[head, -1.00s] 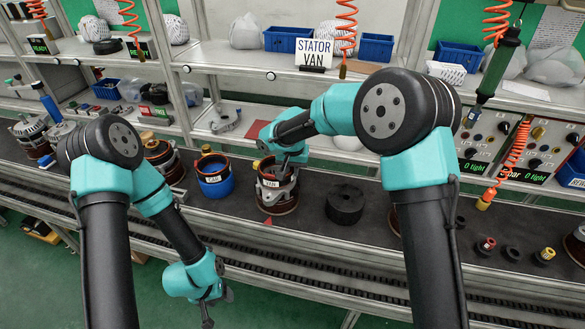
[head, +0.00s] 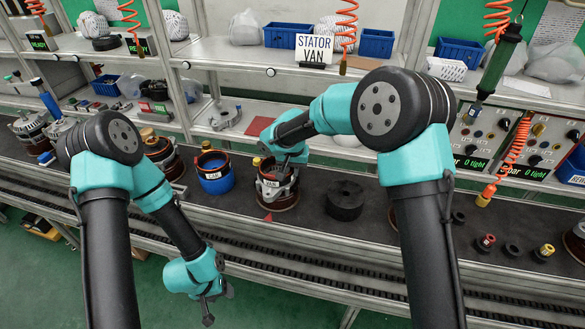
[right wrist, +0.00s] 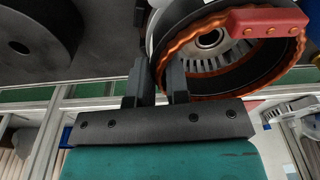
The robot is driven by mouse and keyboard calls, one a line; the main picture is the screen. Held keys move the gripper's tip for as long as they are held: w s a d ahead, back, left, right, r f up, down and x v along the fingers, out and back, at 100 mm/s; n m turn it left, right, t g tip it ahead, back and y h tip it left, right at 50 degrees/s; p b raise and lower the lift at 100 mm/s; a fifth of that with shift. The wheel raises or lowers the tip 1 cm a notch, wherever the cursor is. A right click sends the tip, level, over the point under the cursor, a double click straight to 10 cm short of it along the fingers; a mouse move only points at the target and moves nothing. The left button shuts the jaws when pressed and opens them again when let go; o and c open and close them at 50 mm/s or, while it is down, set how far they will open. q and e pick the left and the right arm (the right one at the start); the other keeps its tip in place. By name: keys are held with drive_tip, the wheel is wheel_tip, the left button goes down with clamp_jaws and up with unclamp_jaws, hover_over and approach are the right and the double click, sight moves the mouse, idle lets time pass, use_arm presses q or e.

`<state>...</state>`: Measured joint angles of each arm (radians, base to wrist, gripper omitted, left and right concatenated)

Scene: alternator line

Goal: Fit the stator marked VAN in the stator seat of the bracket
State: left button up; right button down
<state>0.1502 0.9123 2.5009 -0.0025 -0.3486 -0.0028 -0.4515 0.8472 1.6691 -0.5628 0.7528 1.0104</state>
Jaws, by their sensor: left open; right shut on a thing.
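The stator marked VAN (head: 270,183) stands roughly upright at the middle of the belt, with a white label and a copper-coloured rim. It shows in the right wrist view as a ring with orange windings (right wrist: 165,58). A silver slotted hub (right wrist: 211,40), apparently the bracket's, shows through it. My right gripper (head: 284,158) is shut on the stator's wall, one finger each side in the right wrist view (right wrist: 157,82). Whether the stator sits fully in the seat is hidden. My left gripper (head: 207,299) is open and empty, low in front of the belt.
A blue stator (head: 214,184) with another label stands just left. A black disc (head: 345,202) lies to the right, near the right arm. Small round parts (head: 486,242) lie further right. A STATOR VAN sign (head: 314,48) stands on the shelf.

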drive_tip(key=c, duration=1.1)
unclamp_jaws()
drive_tip(key=shift+o, duration=0.3)
wheel_tip(320, 180, up, 17)
drive_tip(key=s, duration=0.2)
drive_tip(key=shift+r, duration=0.15)
drive_tip(key=shift+s+a, duration=0.1)
